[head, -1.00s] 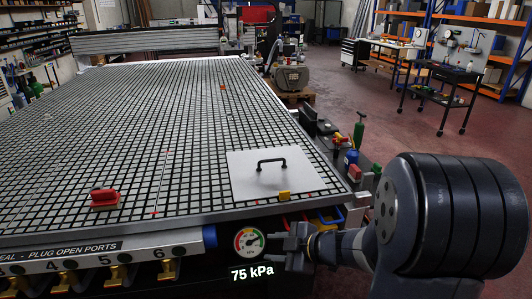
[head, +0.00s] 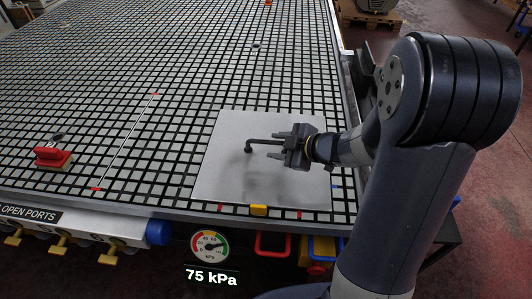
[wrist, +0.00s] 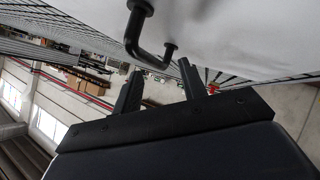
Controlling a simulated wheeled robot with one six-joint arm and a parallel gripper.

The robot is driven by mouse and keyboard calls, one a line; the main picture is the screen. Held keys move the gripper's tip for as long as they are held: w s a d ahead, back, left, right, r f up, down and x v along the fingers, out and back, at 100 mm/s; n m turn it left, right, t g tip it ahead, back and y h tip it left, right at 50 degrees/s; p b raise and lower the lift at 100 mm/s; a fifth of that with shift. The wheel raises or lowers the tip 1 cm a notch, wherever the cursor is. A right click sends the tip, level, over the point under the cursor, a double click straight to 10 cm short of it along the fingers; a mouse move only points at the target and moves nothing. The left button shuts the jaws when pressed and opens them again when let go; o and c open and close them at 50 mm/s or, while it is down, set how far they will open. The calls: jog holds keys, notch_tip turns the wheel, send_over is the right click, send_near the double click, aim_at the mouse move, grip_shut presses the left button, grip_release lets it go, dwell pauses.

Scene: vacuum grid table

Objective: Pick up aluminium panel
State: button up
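The aluminium panel (head: 222,165) is a flat pale grey square lying on the front right of the grid table, with a black bar handle (head: 249,147) standing on it. My gripper (head: 268,145) is open over the panel, its fingers pointing left towards the handle; part of the handle is hidden by the gripper. In the wrist view, the panel (wrist: 230,35) fills the top. The handle (wrist: 150,50) shows just beyond my two separated fingertips (wrist: 161,66), with nothing gripped.
A yellow block (head: 258,210) is at the panel's front edge. A gauge (head: 209,245) below reads 75 kPa.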

aim_at(269, 142)
jog(key=x, duration=0.3)
jog(key=w+x, duration=0.1)
jog(key=x, duration=0.1)
jog(key=shift+d+b, duration=0.2)
jog(key=shift+b, duration=0.1)
grip_shut()
jog(key=shift+r, duration=0.15)
dwell(1.0)
